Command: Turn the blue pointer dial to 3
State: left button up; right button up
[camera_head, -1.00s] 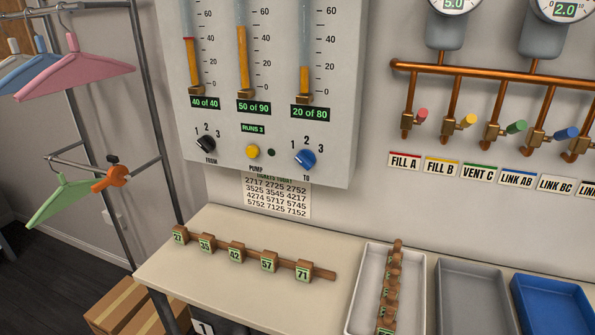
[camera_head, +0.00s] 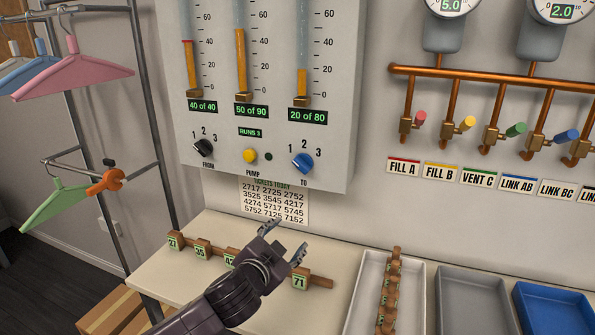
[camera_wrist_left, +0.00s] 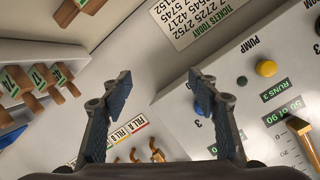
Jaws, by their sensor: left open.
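The blue pointer dial (camera_head: 302,163), labelled TO, sits low on the right of the grey gauge panel (camera_head: 345,120). The numbers 1, 2 and 3 stand around its top. I cannot tell exactly which number its pointer faces. My left gripper (camera_head: 284,240) is open and empty, below the dial and in front of the table's back part, apart from the panel. In the left wrist view the open fingers (camera_wrist_left: 158,80) show with a gap between them; the right finger overlaps the dial area, so the dial is largely hidden there. My right gripper is not in view.
A black FROM dial (camera_head: 203,148) and a yellow PUMP button (camera_head: 250,155) are left of the blue dial. Numbered blocks on a wooden rack (camera_head: 320,281) stand below. Trays (camera_head: 478,272) and a copper pipe with valves (camera_head: 480,78) are at right.

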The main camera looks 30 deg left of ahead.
aim_at(299, 167)
pick_arm(q)
jog(key=w+a+r+m+t, duration=0.1)
jog(key=w+a+r+t, duration=0.1)
jog(key=r, duration=0.4)
jog(key=w+a+r+t, duration=0.1)
jog(key=w+r, duration=0.1)
jog(key=r, duration=0.4)
jog(key=p+x, duration=0.2)
jog(key=x, duration=0.4)
jog(key=shift+w+r, duration=0.2)
jog(key=shift+w, duration=0.1)
jog(key=shift+w+a+f, duration=0.1)
jog(key=shift+w+a, duration=0.05)
jog(key=shift+w, duration=0.45)
jog(key=c, duration=1.2)
jog(key=shift+o, duration=0.2)
